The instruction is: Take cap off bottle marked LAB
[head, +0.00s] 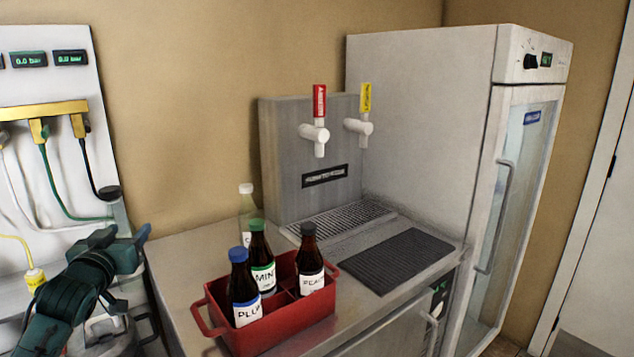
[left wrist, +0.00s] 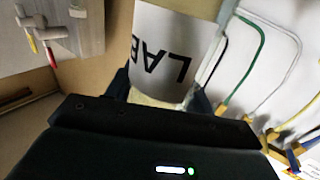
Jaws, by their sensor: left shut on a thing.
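The bottle marked LAB shows in the left wrist view by its white label (left wrist: 170,50), with the black letters upside down in that picture. My left gripper (head: 122,238) is shut on this bottle; its dark fingers (left wrist: 160,96) lie either side of a pale yellowish part beside the label. I cannot tell whether that part is the cap or the neck. In the head view the hand is at the left, in front of the hose panel, and I cannot make out the bottle there. My right gripper is not in view.
A red crate (head: 208,320) on the steel counter (head: 175,262) holds bottles with blue, green and black caps. A pale-capped clear bottle (head: 247,212) stands behind it. A tap tower (head: 285,160), black mat (head: 397,261) and fridge (head: 430,130) are right. Hoses hang from a yellow manifold (head: 45,110).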

